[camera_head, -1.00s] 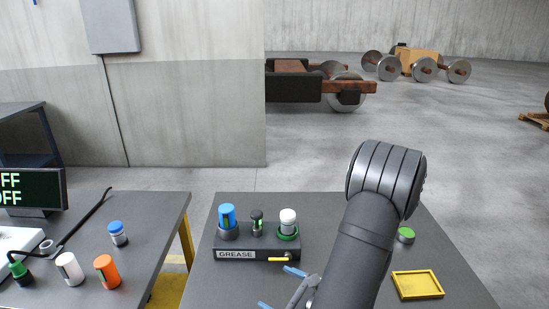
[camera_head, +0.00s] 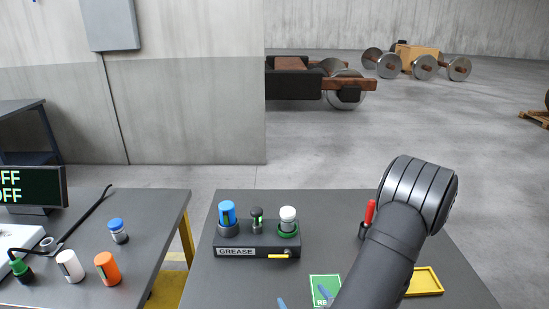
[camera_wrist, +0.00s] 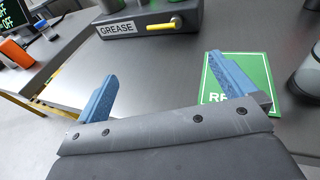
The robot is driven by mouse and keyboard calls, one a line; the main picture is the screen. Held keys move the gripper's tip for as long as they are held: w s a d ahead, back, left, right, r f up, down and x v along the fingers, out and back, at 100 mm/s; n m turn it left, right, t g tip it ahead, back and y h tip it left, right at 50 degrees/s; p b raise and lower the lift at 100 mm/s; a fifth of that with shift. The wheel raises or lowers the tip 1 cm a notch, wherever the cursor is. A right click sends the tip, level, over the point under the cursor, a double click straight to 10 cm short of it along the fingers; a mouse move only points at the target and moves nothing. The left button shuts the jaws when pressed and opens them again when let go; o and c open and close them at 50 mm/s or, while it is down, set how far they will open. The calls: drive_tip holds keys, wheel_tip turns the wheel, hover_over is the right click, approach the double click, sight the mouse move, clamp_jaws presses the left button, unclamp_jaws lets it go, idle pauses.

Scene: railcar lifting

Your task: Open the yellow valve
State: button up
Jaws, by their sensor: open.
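The yellow valve (camera_head: 278,256) is a small yellow lever on the front face of the dark GREASE box (camera_head: 262,240), at its lower right. It lies about level. The wrist view shows the lever (camera_wrist: 162,25) near the top, right of the GREASE label. My gripper (camera_head: 303,297) has two blue fingers, spread apart with nothing between them. It is in front of the box, apart from the lever. In the wrist view my gripper (camera_wrist: 163,76) faces the box across bare table. My arm hides part of the table's right side.
The box holds a blue-capped bottle (camera_head: 227,214), a dark one (camera_head: 257,217) and a white-capped one (camera_head: 288,218). A green sign (camera_head: 324,284) lies beside my right finger. A yellow tray (camera_head: 427,281) and a red-handled item (camera_head: 369,213) are to the right.

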drive_tip(key=shift+c, duration=1)
